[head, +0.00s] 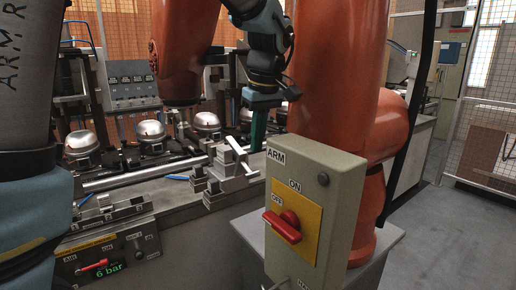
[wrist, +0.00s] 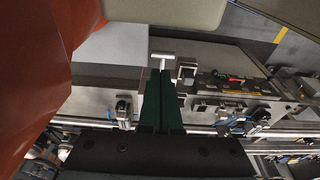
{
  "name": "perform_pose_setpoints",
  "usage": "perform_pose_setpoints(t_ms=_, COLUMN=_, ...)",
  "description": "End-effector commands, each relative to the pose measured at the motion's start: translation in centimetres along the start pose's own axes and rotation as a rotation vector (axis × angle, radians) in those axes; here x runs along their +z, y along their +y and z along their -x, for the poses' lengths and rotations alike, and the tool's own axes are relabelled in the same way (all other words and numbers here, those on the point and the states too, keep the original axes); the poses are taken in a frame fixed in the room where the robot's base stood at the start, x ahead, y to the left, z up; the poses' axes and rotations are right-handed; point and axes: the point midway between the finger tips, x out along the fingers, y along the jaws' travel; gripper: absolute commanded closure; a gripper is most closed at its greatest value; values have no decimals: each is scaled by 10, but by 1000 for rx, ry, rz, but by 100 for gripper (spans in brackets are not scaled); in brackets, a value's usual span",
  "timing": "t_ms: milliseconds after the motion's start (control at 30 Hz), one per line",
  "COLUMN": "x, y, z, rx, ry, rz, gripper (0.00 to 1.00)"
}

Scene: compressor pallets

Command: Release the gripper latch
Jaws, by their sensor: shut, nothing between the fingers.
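My gripper (head: 256,143) points down above the bench beside the orange robot arm. Its dark green fingers are closed together and hold nothing. In the wrist view the fingertips (wrist: 162,73) lie just below a pale T-shaped handle (wrist: 162,57). This looks like the latch, but I cannot be sure. In the head view a pale metal lever piece (head: 236,165) on a stepped block stands at the bench edge, left of and below my fingertips. It may be the same part. I cannot tell whether the fingers touch it.
The orange robot arm (head: 340,75) rises close beside my gripper. A grey switch box (head: 338,185) marked ARM, with a red rotary handle (head: 283,227), stands in front. Several domed compressors (head: 81,143) line the bench. A pressure panel (head: 108,258) reads 6 bar. Floor at right is clear.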

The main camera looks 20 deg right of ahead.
Motion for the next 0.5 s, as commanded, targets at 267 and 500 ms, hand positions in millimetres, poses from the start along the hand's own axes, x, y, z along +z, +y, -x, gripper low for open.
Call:
perform_pose_setpoints(t_ms=267, x=23, y=0, z=50, rx=3, ry=1, rz=-1, gripper=100)
perform_pose_setpoints(t_ms=500, x=31, y=-1, z=70, rx=0, ry=0, rz=0, gripper=100)
